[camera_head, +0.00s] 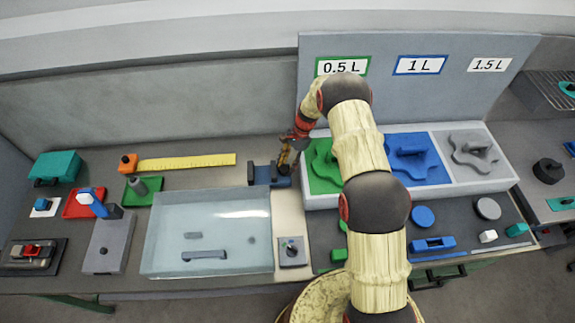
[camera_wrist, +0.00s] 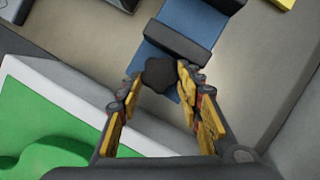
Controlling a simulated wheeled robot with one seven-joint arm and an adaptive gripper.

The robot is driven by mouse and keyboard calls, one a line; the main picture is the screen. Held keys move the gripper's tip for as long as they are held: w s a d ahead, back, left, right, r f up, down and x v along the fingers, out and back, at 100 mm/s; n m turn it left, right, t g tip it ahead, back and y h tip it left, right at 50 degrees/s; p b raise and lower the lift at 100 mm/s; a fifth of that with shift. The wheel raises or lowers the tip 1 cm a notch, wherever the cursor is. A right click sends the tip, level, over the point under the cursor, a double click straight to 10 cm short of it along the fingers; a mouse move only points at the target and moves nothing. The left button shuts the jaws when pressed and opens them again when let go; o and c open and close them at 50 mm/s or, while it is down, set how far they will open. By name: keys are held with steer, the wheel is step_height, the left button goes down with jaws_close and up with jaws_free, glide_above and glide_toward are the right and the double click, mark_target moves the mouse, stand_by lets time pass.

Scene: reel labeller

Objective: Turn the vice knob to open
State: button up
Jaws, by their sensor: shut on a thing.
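The vice (camera_head: 262,174) is a small blue block with dark jaws on the bench, left of the green tray. In the wrist view the blue vice (camera_wrist: 182,27) lies at the top, with a dark jaw across it. Its dark lobed knob (camera_wrist: 159,75) sits between my fingertips. My gripper (camera_head: 287,163) reaches down to the vice's right end. In the wrist view my gripper (camera_wrist: 158,84) has its yellow fingers on either side of the knob and is shut on it. In the head view my gripper hides the knob.
The green tray (camera_wrist: 50,120) with a raised white rim stands close beside my fingers. A clear basin (camera_head: 207,215) lies in front and left of the vice. A yellow ruler (camera_head: 187,162) lies left of it. A grey panel (camera_head: 430,90) with volume labels rises behind the trays.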

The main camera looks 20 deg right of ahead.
steer(key=shift+s+a, duration=0.2)
steer(key=shift+a, duration=0.1)
steer(key=o, duration=0.7)
steer(key=shift+f, duration=0.1)
steer(key=o, duration=0.3)
steer(key=shift+a, duration=0.15)
steer(key=shift+o, duration=0.8)
steer(key=shift+d, duration=0.2)
steer(key=shift+w, duration=0.1)
steer(key=shift+w+d+r, duration=0.1)
steer(key=shift+d+r, duration=0.05)
steer(key=shift+r, duration=0.2)
steer(key=v, duration=1.1)
steer(key=shift+r, duration=0.15)
steer(key=shift+o, duration=0.2)
